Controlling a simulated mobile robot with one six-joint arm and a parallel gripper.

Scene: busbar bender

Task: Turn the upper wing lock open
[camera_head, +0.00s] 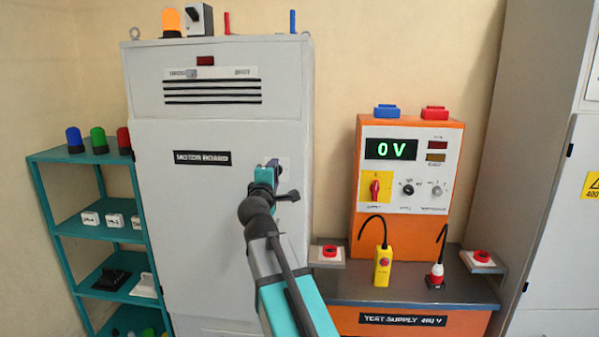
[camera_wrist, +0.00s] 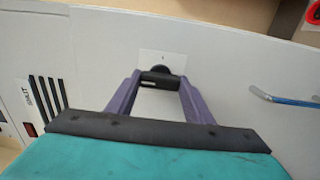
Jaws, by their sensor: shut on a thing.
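The upper wing lock (camera_wrist: 160,78) is a small black knob with a dark bar, mounted on a pale square plate (camera_wrist: 148,58) on the grey cabinet door. In the wrist view its bar lies across the picture between my two purple fingers. My gripper (camera_wrist: 158,82) is shut on this bar, a fingertip at each end. In the head view my gripper (camera_head: 270,166) is at the right part of the motor board cabinet door (camera_head: 190,230), beside the black name label (camera_head: 202,158). There my arm and gripper hide the lock.
A grey-blue handle (camera_wrist: 285,98) stands out from the door at the right of the wrist view. A teal shelf (camera_head: 88,157) with lamps and parts stands left of the cabinet. An orange test supply (camera_head: 450,255) and its bench (camera_head: 395,290) stand to the right.

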